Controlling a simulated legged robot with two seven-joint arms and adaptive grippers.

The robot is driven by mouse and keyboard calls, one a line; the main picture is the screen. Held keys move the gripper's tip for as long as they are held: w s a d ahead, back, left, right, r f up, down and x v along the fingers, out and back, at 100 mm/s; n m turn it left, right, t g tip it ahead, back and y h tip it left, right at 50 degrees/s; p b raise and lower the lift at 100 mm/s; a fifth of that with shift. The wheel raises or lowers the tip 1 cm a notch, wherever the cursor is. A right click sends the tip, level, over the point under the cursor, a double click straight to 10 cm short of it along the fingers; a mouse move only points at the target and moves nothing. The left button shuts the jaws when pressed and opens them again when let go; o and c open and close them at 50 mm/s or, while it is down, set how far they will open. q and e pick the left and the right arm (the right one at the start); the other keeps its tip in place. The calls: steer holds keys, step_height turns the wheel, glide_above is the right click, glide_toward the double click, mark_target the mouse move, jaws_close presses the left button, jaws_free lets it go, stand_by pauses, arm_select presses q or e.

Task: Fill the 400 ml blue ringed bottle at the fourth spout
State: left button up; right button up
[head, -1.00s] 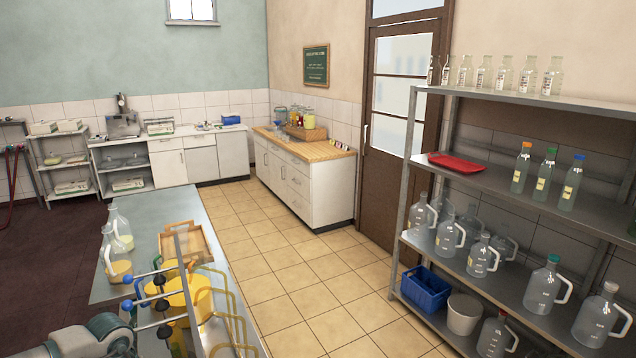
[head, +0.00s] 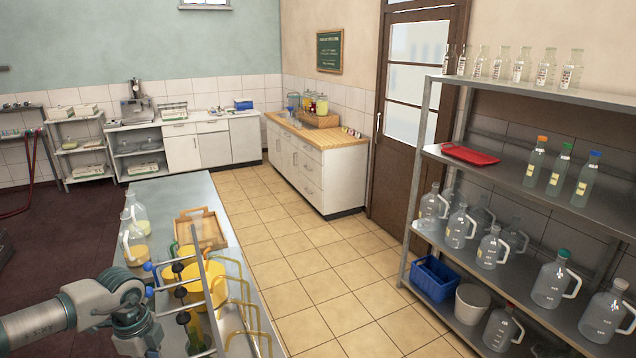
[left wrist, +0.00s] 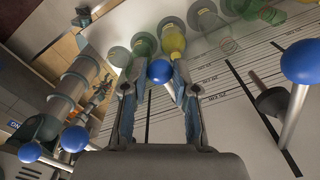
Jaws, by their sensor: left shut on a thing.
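My left gripper (left wrist: 155,84) is shut on a blue ball knob (left wrist: 159,70), which shows between its fingertips in the left wrist view. In the head view my left gripper (head: 150,343) is low at the left, beside the pump bench, with its tips hard to make out. Other blue lever knobs (left wrist: 301,62) stand around it. Several bottles in green and yellow tones (left wrist: 172,42) stand beyond the fingers. I cannot tell which bottle is the blue ringed one, nor its level. My right gripper is not in view.
A long steel table (head: 185,190) carries jugs (head: 134,243), a wooden tray (head: 201,230) and yellow containers (head: 200,292). At right, a shelf rack (head: 515,175) holds bottles, a red tray (head: 470,154) and a blue crate (head: 433,280). The tiled floor between is clear.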

arm_select(q)
step_height(320, 180, up, 6)
steer(key=shift+f+p, duration=0.2)
steer(key=shift+p, duration=1.05)
steer(key=o, duration=1)
steer(key=shift+f, duration=0.2)
steer(key=shift+w+d, duration=0.1)
steer(key=shift+w, duration=0.05)
steer(key=shift+r, duration=0.2)
step_height(320, 180, up, 18)
steer(key=p, duration=0.5)
steer(key=shift+r+p, duration=0.15)
steer(key=shift+p, duration=0.25)
steer(key=shift+w, duration=0.1)
